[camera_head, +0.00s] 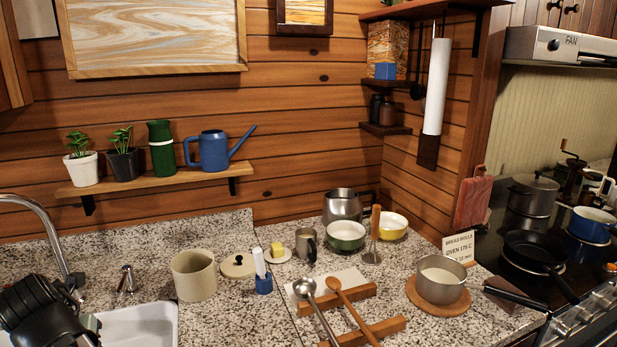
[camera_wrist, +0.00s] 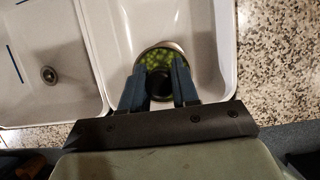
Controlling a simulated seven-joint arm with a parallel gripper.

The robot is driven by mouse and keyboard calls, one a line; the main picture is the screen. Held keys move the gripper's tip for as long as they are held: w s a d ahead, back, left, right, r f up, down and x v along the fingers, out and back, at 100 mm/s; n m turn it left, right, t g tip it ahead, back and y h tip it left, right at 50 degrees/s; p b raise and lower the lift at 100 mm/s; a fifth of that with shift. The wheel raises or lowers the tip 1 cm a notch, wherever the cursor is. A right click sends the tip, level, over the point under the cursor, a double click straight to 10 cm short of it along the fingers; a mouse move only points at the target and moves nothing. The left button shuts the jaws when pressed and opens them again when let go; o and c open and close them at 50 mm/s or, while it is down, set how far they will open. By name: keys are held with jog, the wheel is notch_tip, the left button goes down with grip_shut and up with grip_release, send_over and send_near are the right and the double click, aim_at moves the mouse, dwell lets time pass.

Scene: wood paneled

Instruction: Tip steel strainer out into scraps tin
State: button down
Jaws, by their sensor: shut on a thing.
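In the wrist view my gripper (camera_wrist: 160,66) is shut on the steel strainer (camera_wrist: 160,49), whose round rim shows between and beyond the dark fingers. Green round pieces like peas (camera_wrist: 154,59) lie in it. The strainer is over or inside the right white sink basin (camera_wrist: 203,62); its height cannot be told. The exact grip on it is partly hidden by the fingers. In the head view an open cream cylindrical tin (camera_head: 194,277), apparently the scraps tin, stands upright on the counter right of the sink. A cream lid (camera_head: 238,266) lies beside it.
A small blue holder (camera_head: 264,284), a butter dish (camera_head: 278,254) and a steel mug (camera_head: 306,243) stand right of the tin. The tap (camera_head: 52,232) arches over the sink at left. A shelf (camera_head: 155,182) with plants and a watering can is above. Bare counter lies behind the tin.

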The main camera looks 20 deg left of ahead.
jog(key=shift+r, duration=1.15)
jog(key=shift+w+a, duration=0.1)
jog(key=w+a+r+m+h, duration=0.1)
jog(key=w+a+m+h, duration=0.2)
jog(key=w+m, duration=0.6)
jog(key=w+a+r+m+h, duration=0.1)
jog(key=w+a+m+h, duration=0.2)
jog(key=w, duration=2.5)
jog(key=a+m, duration=0.3)
jog(key=m, duration=0.3)
jog(key=shift+w+r, duration=0.15)
jog(key=shift+w, duration=0.05)
jog(key=shift+a, duration=0.1)
